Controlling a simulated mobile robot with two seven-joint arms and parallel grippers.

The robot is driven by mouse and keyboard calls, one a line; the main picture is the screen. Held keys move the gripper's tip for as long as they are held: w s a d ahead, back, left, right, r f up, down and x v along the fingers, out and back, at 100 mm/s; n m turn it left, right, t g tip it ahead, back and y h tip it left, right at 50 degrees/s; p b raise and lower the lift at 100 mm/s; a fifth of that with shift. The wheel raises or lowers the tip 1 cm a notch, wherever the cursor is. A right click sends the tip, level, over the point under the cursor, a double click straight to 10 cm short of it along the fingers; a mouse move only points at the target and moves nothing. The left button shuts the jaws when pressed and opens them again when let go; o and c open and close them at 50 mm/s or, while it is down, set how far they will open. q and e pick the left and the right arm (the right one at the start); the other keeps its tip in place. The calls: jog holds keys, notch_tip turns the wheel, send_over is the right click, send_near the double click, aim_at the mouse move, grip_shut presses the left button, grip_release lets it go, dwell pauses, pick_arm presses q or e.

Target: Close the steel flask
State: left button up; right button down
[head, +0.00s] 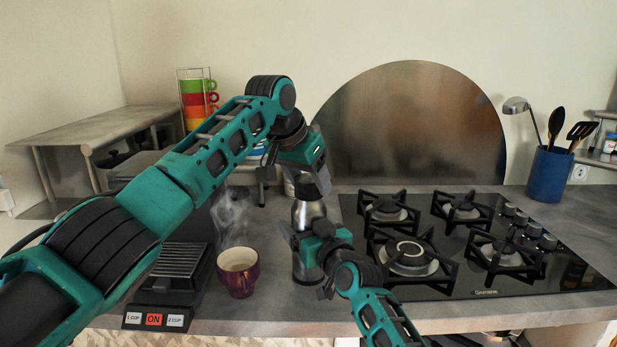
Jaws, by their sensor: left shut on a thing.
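The steel flask (309,213) stands upright on the grey counter, left of the hob. My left gripper (312,186) reaches down over the flask's top, shut on what seems to be the flask's lid. The lid is mostly hidden by the jaws, and I cannot tell whether it touches the neck. My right gripper (306,244) comes in from below and lies across the flask's body at mid-height. Its fingers are partly hidden, so I cannot tell how firmly it closes on the flask.
A purple mug (238,272) steams left of the flask, by a coffee machine (176,270). A black gas hob (430,280) lies close on the right. A blue utensil pot (549,174) stands at the back right, and a rack of coloured cups (198,104) at the back left.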

pick_arm(q)
jog(key=m+h, duration=0.1)
jog(key=m, duration=0.1)
jog(key=shift+m+g, duration=0.4)
jog(key=o, duration=1)
jog(key=shift+o, duration=0.2)
jog(key=shift+r, duration=2.25)
jog(key=shift+o, duration=1.4)
